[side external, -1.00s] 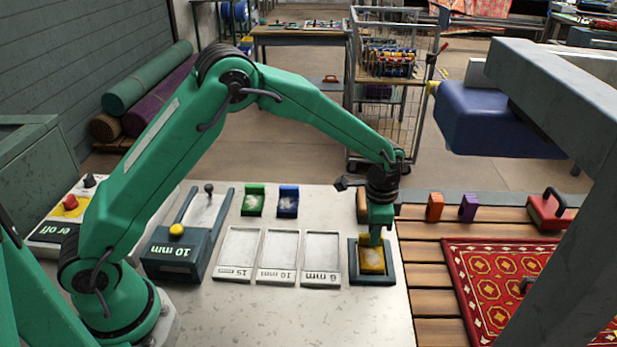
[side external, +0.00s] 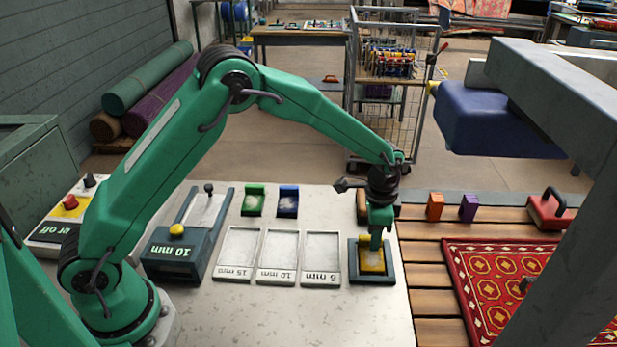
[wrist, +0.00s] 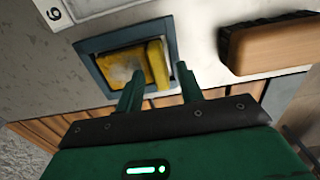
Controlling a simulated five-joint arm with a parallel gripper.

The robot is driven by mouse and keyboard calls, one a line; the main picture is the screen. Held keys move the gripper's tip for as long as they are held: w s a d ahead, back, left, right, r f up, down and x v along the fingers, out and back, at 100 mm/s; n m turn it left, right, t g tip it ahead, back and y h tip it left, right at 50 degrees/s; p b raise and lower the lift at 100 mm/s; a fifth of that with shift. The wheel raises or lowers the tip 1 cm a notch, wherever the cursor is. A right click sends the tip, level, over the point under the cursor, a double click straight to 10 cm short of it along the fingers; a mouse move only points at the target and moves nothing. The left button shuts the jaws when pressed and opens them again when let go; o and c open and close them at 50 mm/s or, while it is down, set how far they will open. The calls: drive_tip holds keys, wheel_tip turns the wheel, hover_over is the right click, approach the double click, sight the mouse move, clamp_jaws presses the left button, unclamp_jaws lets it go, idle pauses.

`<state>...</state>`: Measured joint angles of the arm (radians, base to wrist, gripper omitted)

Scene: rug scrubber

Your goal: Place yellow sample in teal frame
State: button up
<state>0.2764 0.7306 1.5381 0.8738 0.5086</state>
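The yellow sample (side external: 371,262) lies inside the teal frame (side external: 372,281) at the right end of the pale bench. In the wrist view, the sample's flat, mottled face (wrist: 118,68) sits within the frame's rim (wrist: 120,33), and its raised yellow edge stands on the right side. My gripper (side external: 376,240) is directly above the sample, pointing down. In the wrist view, the fingers of my gripper (wrist: 160,72) are apart, one on either side of the raised edge, with a visible gap at each side. Part of the sample is hidden behind the fingers in the side view.
Pale labelled trays (side external: 321,258) are left of the frame. Green (side external: 253,202) and blue (side external: 288,203) samples stand behind. A wooden-backed brush (wrist: 275,43) is near my gripper. Orange (side external: 435,207) and purple (side external: 468,208) blocks stand right.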

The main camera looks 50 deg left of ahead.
wheel_tip(320, 180, up, 12)
idle(0.6)
drive_tip(key=shift+r, duration=0.1)
idle(0.4)
drive_tip(key=s+a+r+n+t, duration=0.35)
drive_tip(key=s+a+r, duration=0.55)
drive_tip(key=s+r, duration=0.3)
drive_tip(key=s+a+f+n+t, duration=0.1)
drive_tip(key=s+a+n, duration=0.1)
drive_tip(key=s, duration=0.6)
drive_tip(key=s+a+f+n+t, duration=0.1)
drive_tip(key=s+a+n, duration=0.2)
drive_tip(key=s, duration=0.5)
drive_tip(key=shift+s+a, duration=0.2)
